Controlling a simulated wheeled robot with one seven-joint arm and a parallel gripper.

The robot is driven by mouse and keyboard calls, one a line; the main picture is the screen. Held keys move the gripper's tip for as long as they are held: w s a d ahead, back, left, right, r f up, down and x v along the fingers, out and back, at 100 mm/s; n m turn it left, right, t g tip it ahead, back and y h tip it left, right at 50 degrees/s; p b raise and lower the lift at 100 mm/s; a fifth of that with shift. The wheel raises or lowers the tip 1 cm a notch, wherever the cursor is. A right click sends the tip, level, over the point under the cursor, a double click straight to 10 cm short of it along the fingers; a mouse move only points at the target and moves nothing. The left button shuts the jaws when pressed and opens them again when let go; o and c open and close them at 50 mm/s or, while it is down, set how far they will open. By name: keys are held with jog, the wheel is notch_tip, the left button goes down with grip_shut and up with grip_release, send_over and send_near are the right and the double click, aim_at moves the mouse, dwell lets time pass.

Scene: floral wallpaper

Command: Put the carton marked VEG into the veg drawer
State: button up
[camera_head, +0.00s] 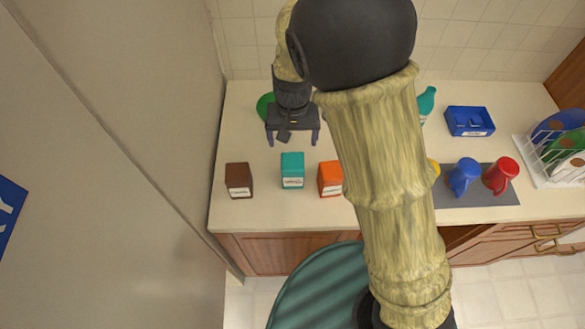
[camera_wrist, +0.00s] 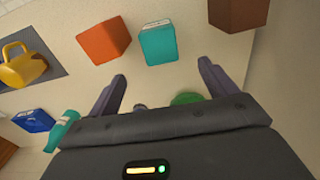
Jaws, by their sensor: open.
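Three box-shaped cartons stand in a row on the counter: a brown one (camera_head: 239,175), a teal one (camera_head: 292,165) and an orange one (camera_head: 330,174). Each has a pale label whose writing is too small to read, so I cannot tell which is marked VEG. In the wrist view the orange (camera_wrist: 104,40), teal (camera_wrist: 158,45) and brown (camera_wrist: 238,14) cartons stand beyond my fingertips. My gripper (camera_head: 293,140) is open and empty, behind the teal carton; its fingers also show in the wrist view (camera_wrist: 163,72). Wooden drawer fronts (camera_head: 505,252) with brass handles are below the counter; I see no veg label.
A green round object (camera_head: 264,108) lies beside my gripper. A teal bottle (camera_head: 427,101), a blue labelled bin (camera_head: 470,114), mugs on a grey mat (camera_head: 475,198) and a dish rack (camera_head: 540,172) are to the right. A tall grey panel (camera_head: 130,150) bounds the left.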

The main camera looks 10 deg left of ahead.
aim_at(293, 161)
notch_tip(293, 161, down, 6)
jog(key=shift+f+p, duration=0.2)
jog(key=shift+p, duration=0.35)
jog(key=shift+f, duration=0.15)
jog(key=shift+f+p, duration=1.1)
jog(key=shift+f, duration=1.4)
jog(key=shift+w, duration=0.1)
jog(key=c, duration=1.4)
jog(key=shift+r+b, duration=1.2)
jog(key=shift+r, duration=3.9)
